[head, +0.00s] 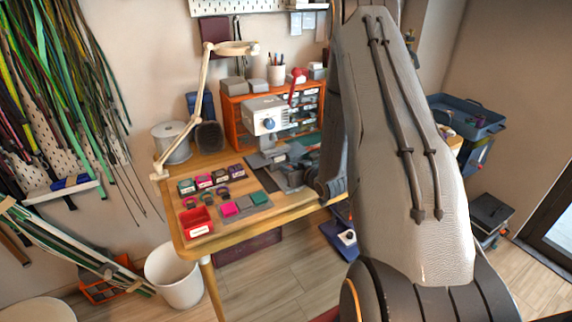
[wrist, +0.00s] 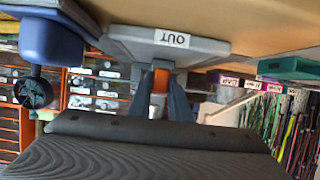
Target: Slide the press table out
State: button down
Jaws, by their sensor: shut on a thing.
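The handle is mostly hidden between the fingers.
An orange drawer cabinet (head: 237,104) stands behind the press. A lamp (head: 184,135) arches over the left side. Cords hang on the left wall.

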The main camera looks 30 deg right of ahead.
jog(key=s+p, duration=0.1)
jog(key=s, duration=0.9)
jog(key=shift+s+d+p, duration=0.15)
jog(key=shift+p, duration=0.15)
jog(key=c, duration=1.6)
grip_release()
jog(key=shift+c, duration=0.2)
jog(key=b+v, duration=0.1)
jog(key=v, duration=0.7)
